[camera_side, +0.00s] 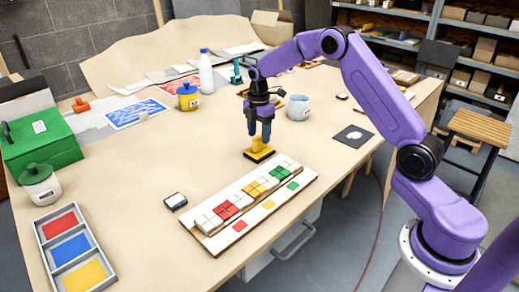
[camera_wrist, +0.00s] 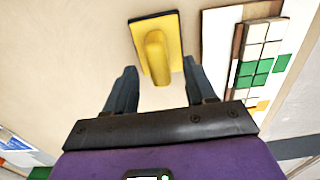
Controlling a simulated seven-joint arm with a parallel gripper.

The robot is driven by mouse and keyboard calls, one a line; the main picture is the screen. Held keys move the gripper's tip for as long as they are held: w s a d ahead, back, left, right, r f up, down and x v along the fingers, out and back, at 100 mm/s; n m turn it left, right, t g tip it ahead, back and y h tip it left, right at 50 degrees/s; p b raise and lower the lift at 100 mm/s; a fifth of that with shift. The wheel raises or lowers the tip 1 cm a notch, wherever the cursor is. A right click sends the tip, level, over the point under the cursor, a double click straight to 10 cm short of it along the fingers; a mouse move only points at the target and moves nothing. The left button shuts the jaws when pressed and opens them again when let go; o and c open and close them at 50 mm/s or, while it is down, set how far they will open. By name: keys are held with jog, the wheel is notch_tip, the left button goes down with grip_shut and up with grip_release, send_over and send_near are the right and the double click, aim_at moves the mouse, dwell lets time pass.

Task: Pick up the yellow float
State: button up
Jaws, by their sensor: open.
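The yellow float (camera_side: 259,154) lies flat on the table just behind the mosaic panel, its handle facing up. In the wrist view the float (camera_wrist: 155,50) shows as a yellow plate with a raised, rounded handle, ahead of my fingertips. My gripper (camera_side: 259,137) points down right above the float in the side view. Whether a fingertip touches the handle cannot be told from the side view.
The mosaic panel (camera_side: 236,240) with white, red, yellow and green tiles lies close in front of the float. A grey-white mug (camera_side: 298,108) stands to the right behind. A small dark-edged box (camera_side: 175,201) lies to the left.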

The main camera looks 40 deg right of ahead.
aim_at(259, 136)
notch_tip(259, 136, down, 4)
jog(key=shift+d+f, duration=0.15)
grip_shut()
dwell(0.3)
jog(key=shift+w+r, duration=0.1)
jog(key=shift+r, duration=0.8)
jog(key=s+a+r, duration=0.1)
jog(key=s+r, duration=1)
jog(key=s, duration=0.3)
jog(key=shift+a+r, duration=0.15)
jog(key=shift+a, duration=0.1)
